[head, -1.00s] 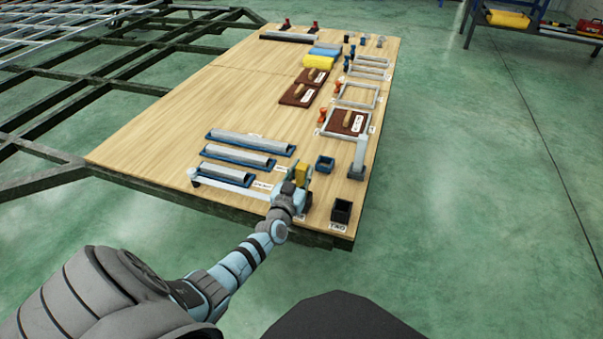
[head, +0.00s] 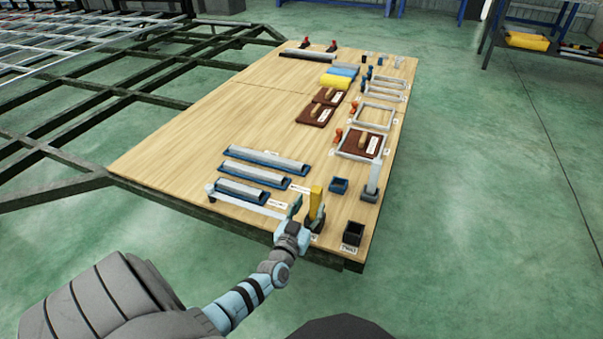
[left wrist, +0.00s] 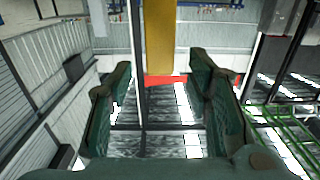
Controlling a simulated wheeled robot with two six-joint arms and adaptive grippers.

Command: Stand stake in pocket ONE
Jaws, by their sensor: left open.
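A short yellow stake (head: 316,202) stands upright near the front right of the wooden table. Its foot is hidden by my gripper, so I cannot tell which pocket it is in. My left gripper (head: 306,214) is open at it, fingers spread to either side on the near side. In the left wrist view the yellow stake (left wrist: 160,38) shows between and beyond the two dark green fingers (left wrist: 165,95), with gaps on both sides. A dark empty pocket (head: 352,233) with a label that seems to read TWO is to the right. My right gripper is out of view.
A blue open pocket (head: 338,186) and an upright grey post (head: 373,178) stand behind. Grey bars lie in blue trays (head: 262,160) at left. Wooden-handled boards (head: 314,115) and frames lie farther back. The table's middle (head: 215,115) is clear.

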